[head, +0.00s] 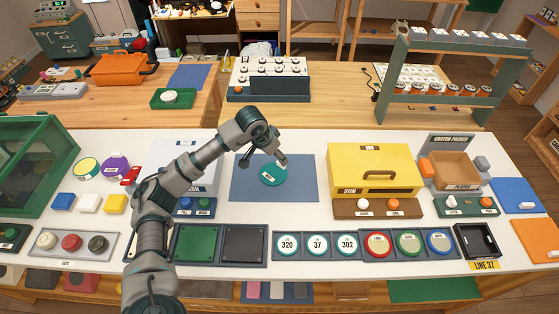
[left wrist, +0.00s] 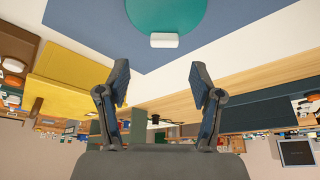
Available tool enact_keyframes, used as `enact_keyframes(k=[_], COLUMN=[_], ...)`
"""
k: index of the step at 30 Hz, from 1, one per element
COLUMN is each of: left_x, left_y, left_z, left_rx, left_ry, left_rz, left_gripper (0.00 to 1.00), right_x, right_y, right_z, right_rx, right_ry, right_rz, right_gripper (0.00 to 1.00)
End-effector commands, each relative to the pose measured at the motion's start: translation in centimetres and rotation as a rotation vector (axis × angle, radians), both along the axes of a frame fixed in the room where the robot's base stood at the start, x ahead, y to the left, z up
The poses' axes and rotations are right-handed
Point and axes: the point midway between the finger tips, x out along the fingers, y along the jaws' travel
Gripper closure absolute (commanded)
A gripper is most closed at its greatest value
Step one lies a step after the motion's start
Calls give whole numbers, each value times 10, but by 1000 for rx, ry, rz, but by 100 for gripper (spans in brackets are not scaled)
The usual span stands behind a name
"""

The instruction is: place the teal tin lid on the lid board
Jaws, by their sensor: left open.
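The teal tin lid (head: 270,178) is a round disc with a small white label. It lies flat on a blue-grey board (head: 302,190) in the middle of the white table; I see no writing naming this as the lid board. In the left wrist view the lid (left wrist: 180,14) is at the top, with a white tab at its edge, on the blue board (left wrist: 100,30). My left gripper (head: 263,158) is over the far part of the board, close to the lid. Its fingers (left wrist: 160,85) are spread and empty, with no contact on the lid. My right gripper is not in view.
A yellow box (head: 345,173) stands to the right of the board. A row of round labelled discs (head: 317,244) lies in front. A dark green and black pad pair (head: 197,244) is at front left. Yellow and purple discs (head: 115,167) lie at left. A switch-topped box (head: 268,78) stands behind.

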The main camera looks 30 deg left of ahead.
Motion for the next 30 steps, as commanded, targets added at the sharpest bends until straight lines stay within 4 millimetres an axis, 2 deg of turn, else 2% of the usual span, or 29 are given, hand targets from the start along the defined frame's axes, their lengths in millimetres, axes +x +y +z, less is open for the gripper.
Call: enact_keyframes(k=[1, 3, 8, 28, 30], left_x=[-4, -9, -16, -18, -19], left_y=[2, 2, 3, 4, 4], left_z=[13, 24, 40, 47, 55], left_rx=[2, 1, 1, 1, 0], left_ry=[-5, -3, 0, 0, -6], left_rz=[1, 0, 0, 0, 1], left_gripper=[34, 34, 34, 34, 34], right_x=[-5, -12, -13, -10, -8], right_y=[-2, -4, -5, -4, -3], right_z=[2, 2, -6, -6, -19], right_rx=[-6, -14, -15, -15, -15], right_ry=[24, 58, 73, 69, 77], right_rz=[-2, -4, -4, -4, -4], right_gripper=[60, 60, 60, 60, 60])
